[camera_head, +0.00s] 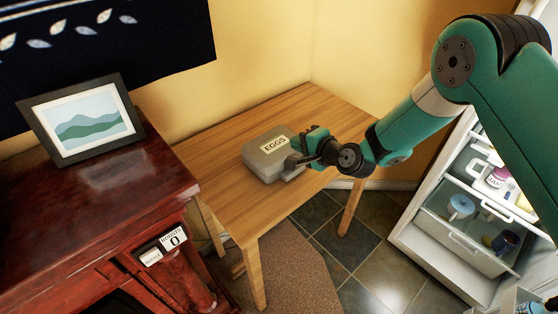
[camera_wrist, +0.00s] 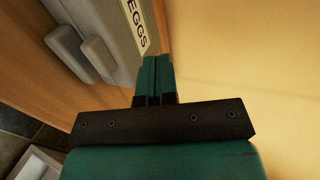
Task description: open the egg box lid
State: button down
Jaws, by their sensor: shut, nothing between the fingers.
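The grey egg box (camera_head: 262,158) sits on the wooden table, with a white label reading EGGS on top. Its lid looks closed. In the wrist view the egg box (camera_wrist: 92,15) is at the upper left, with grey tabs on its side and part of the label showing. My gripper (camera_head: 313,132) is at the right end of the box, and my arm hides part of that side. In the wrist view my gripper (camera_wrist: 156,60) has its fingers together with nothing between them, beside the label edge. I cannot tell whether the fingers touch the box.
The wooden table (camera_head: 225,185) has bare room left and front of the box. The yellow wall (camera_head: 250,50) rises behind it. A dark red cabinet (camera_head: 90,205) with a picture frame (camera_head: 85,122) stands left. An open fridge (camera_head: 455,225) with drawers stands right.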

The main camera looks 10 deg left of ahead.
jog(key=r, duration=0.1)
jog(key=w+a+r+p, duration=0.1)
jog(key=a+r, duration=0.1)
jog(key=shift+w+a+r+p, duration=0.1)
jog(key=shift+w+r+p, duration=0.15)
jog(key=shift+w+p, duration=0.15)
dwell(0.5)
jog(key=shift+w+a+r, duration=0.65)
jog(key=shift+a, duration=0.25)
jog(key=shift+w+a+r, duration=0.65)
jog(key=shift+a, duration=0.2)
jog(key=shift+w+a+r+b, duration=0.2)
jog(key=shift+w+a+b, duration=0.55)
jog(key=shift+a, duration=0.25)
jog(key=shift+w+a+r+b, duration=0.2)
jog(key=shift+w+a+b, duration=0.3)
jog(key=shift+w+a, duration=0.4)
jog(key=shift+s+a, duration=0.1)
